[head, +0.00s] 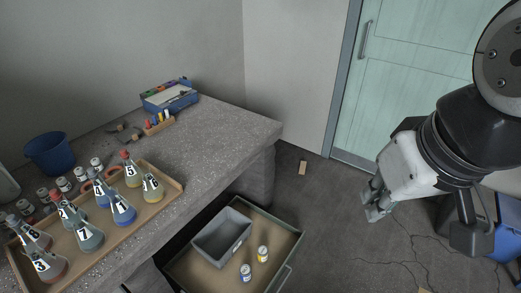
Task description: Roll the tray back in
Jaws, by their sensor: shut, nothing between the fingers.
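The tray (290,229) is a dark-rimmed, drawer-like tray with a brown base, pulled out from under the bench at bottom centre. It holds a grey bin (222,238), a yellow-labelled can (262,254) and a blue-labelled can (245,272). The picture's lower edge cuts off part of the tray. My gripper (373,208) is shut and empty, in the air to the right of the tray and apart from it.
The concrete bench (225,126) bears a wooden tray (170,182) of numbered flasks, several small jars, a blue bucket (49,153) and a blue box (170,95). A small block (302,167) lies on the floor near the green door (415,75). Floor between tray and gripper is clear.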

